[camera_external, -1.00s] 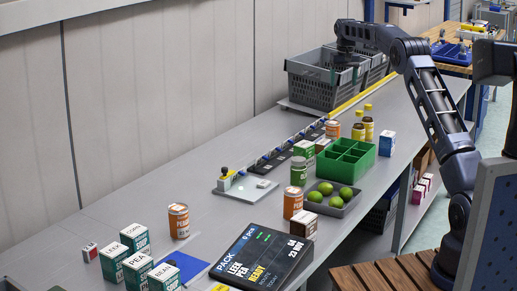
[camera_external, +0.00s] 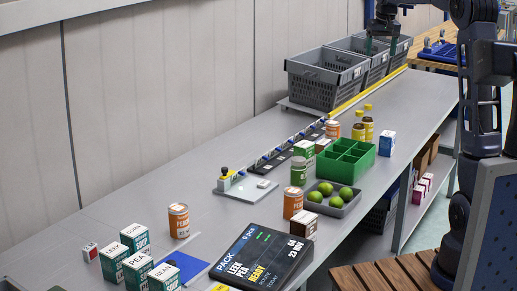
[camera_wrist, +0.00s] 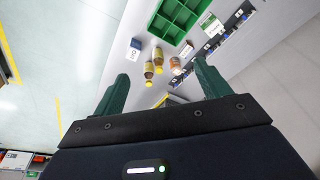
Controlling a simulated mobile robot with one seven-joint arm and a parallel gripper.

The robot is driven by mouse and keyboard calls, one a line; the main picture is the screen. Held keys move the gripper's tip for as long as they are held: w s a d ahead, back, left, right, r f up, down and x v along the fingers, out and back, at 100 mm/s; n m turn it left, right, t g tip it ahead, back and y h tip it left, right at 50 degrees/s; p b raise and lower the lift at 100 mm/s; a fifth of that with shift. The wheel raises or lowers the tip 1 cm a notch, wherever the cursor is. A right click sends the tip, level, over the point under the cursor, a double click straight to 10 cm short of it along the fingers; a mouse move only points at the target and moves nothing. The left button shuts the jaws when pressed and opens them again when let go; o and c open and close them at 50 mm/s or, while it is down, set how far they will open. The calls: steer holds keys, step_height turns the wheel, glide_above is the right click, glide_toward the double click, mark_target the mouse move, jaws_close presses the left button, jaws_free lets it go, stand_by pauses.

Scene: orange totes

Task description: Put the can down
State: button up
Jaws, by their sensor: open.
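My gripper (camera_external: 383,42) is high over the far grey crates in the external view. In the wrist view its two green fingers (camera_wrist: 163,84) are spread, with no can between them. Several cans stand upright on the grey bench: an orange-labelled can (camera_external: 179,220) at the front left, another (camera_external: 293,203) beside the limes, a third (camera_external: 332,129) farther back, and a green can (camera_external: 298,173) near the green tray. An orange can (camera_wrist: 187,48) also shows in the wrist view, beyond the fingertips. I cannot see inside the crates from here.
Grey crates (camera_external: 320,91) line the bench's far end. A green divided tray (camera_external: 347,172), yellow-capped bottles (camera_external: 368,129) and a blue-white box (camera_external: 387,143) stand nearer. Limes fill a grey tray (camera_external: 349,206). Cartons (camera_external: 135,236) and a display (camera_external: 262,255) occupy the front.

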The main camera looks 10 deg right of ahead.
steer(key=s+r, duration=0.1)
steer(key=s, duration=1.2)
steer(key=s+f, duration=0.4)
steer(key=s, duration=0.5)
steer(key=s+f+t, duration=0.1)
steer(key=s+f, duration=0.3)
steer(key=s, duration=0.6)
steer(key=s+d+f+t, duration=0.1)
steer(key=s+f, duration=0.3)
steer(key=s, duration=0.6)
steer(key=shift+f, duration=0.25)
steer(key=shift+o, duration=0.3)
steer(key=shift+s+f, duration=0.3)
steer(key=shift+f, duration=0.05)
